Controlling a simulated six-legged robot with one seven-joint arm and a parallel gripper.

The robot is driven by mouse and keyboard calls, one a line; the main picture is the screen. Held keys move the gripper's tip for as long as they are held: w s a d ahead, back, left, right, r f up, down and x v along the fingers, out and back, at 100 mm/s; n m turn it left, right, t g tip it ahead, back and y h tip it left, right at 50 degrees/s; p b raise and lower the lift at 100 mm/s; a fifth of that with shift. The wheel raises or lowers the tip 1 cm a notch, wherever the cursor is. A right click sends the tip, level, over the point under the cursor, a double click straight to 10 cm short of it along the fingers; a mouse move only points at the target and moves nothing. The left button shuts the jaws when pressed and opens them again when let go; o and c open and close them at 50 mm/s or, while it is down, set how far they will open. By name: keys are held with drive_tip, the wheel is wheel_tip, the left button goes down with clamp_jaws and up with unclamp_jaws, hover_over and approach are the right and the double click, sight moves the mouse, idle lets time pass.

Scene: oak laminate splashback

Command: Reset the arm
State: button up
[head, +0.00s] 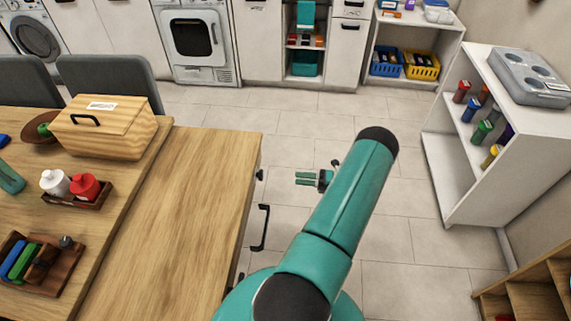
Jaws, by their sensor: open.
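My gripper (308,179) is small in the head view, just left of my teal arm, out over the tiled floor to the right of the wooden counter. Its two teal fingers point left, lie apart and hold nothing. My upper arm stretches up and to the right from the bottom of the picture to a dark joint. The links between that joint and the gripper are mostly hidden.
The wooden counter (205,190) with dark handles fills the left, bearing a bread box (105,135) and a condiment tray (80,203). A white shelf (455,165) with several bottles stands right. Wooden steps or shelving (530,285) are lower right. Tiled floor (290,118) between is clear.

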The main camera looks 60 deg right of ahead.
drive_tip(key=w+a+r+n+g+y, duration=0.2)
drive_tip(key=w+a+r+n+g, duration=0.35)
drive_tip(key=w+r+n, duration=0.35)
drive_tip(key=w+a+r+n+g+y, duration=0.1)
drive_tip(key=w+a+r+n+g, duration=0.5)
drive_tip(key=r, duration=0.5)
drive_tip(key=w+a+r+n+g+h, duration=0.1)
drive_tip(key=a+r+n+g+h, duration=0.1)
drive_tip(key=a+r+n, duration=0.55)
drive_tip(key=w+a+r+n+g+h, duration=0.2)
drive_tip(key=a+r+n, duration=0.25)
drive_tip(key=a, duration=0.55)
drive_tip(key=s+a+r+n+t+h, duration=0.2)
drive_tip(key=s+a+r+n, duration=0.3)
drive_tip(key=a+n, duration=0.4)
drive_tip(key=s+a+r+n+t+h, duration=0.2)
drive_tip(key=s+a+r+n+h, duration=0.2)
drive_tip(key=a+n, duration=0.5)
drive_tip(key=s+r, duration=0.2)
drive_tip(key=s, duration=0.1)
drive_tip(key=shift+s+a+r+n, duration=0.2)
drive_tip(key=shift+r+n, duration=0.1)
drive_tip(key=shift+n, duration=0.1)
drive_tip(key=shift+t, duration=0.25)
